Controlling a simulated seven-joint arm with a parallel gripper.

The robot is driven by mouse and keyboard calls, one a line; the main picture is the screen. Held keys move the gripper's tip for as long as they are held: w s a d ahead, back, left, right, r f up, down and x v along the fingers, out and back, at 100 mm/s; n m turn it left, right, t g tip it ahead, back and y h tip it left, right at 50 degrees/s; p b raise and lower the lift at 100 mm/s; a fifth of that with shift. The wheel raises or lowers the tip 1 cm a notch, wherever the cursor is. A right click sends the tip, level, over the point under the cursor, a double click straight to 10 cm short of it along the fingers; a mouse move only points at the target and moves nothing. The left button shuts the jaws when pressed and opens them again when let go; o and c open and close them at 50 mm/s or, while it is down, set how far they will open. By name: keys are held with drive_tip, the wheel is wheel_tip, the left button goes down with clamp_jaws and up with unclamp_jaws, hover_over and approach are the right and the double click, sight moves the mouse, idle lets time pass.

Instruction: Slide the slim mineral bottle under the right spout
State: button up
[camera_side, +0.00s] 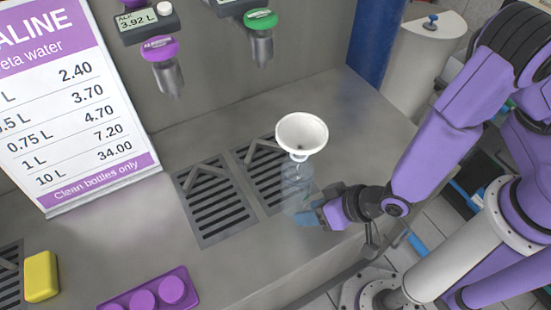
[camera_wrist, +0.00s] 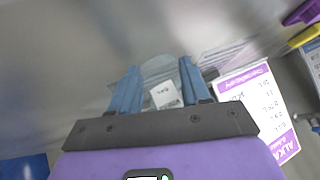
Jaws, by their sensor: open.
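The slim clear bottle (camera_side: 296,188) stands upright on the steel counter at the right edge of the right drip grate (camera_side: 262,180). A white funnel (camera_side: 302,134) sits over its top. The right spout (camera_side: 262,48), with a green collar, is up and left of the bottle in the side view. My gripper (camera_side: 308,214) is low at the bottle's near right side. In the wrist view my gripper (camera_wrist: 160,88) has its blue fingers apart, with the clear bottle and its white label (camera_wrist: 165,95) between them. Whether the fingers touch it is unclear.
The left spout (camera_side: 165,75) has a purple collar above the left grate (camera_side: 216,202). A price sign (camera_side: 70,105) stands at left. A yellow block (camera_side: 41,276) and a purple tray (camera_side: 150,292) lie at the front left. The counter right of the bottle is clear.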

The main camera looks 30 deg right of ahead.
drive_tip(key=shift+w+a, duration=0.15)
drive_tip(key=shift+w, duration=3.35)
drive_tip(key=shift+w+a, duration=0.1)
drive_tip(key=shift+w, duration=3.35)
drive_tip(key=shift+w+r, duration=0.15)
drive_tip(key=shift+w, duration=0.8)
drive_tip(key=shift+w+d, duration=0.2)
drive_tip(key=shift+w, duration=0.5)
drive_tip(key=shift+s, duration=0.1)
drive_tip(key=shift+s+a, duration=0.2)
drive_tip(key=shift+s, duration=1.35)
drive_tip(key=shift+s+d, duration=0.15)
drive_tip(key=shift+s, duration=3.35)
drive_tip(key=shift+s+r, duration=0.5)
drive_tip(key=shift+r, duration=0.6)
drive_tip(key=shift+s+r, duration=0.5)
drive_tip(key=shift+r, duration=0.65)
drive_tip(key=shift+s+r, duration=0.5)
drive_tip(key=shift+r, duration=0.6)
